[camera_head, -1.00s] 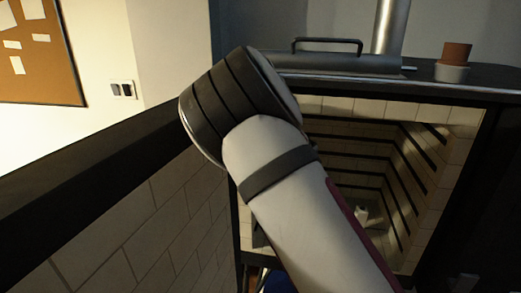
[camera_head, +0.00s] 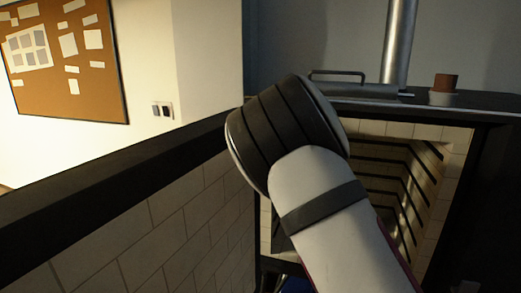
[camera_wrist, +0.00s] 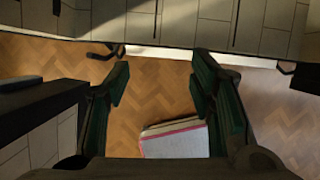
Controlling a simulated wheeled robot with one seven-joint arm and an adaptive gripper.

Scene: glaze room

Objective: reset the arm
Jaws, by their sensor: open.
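My gripper (camera_wrist: 160,75) shows in the wrist view with its two dark green fingers wide apart. Nothing is held between them. Beyond the gap is herringbone wood floor, with a pale flat block with a pink edge (camera_wrist: 175,138) low in the picture. I cannot tell what the block is. In the head view my white and black arm rises from the lower right to a bent joint in front of the kiln opening. My gripper is hidden in that view.
The kiln chamber (camera_head: 445,200), brick-lined with dark grooves, stands open at the right. A brick panel with a black edge (camera_head: 150,215) fills the left. A terracotta pot (camera_head: 445,82) stands on the kiln top, near a metal pipe (camera_head: 398,45). A corkboard (camera_head: 95,85) hangs behind.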

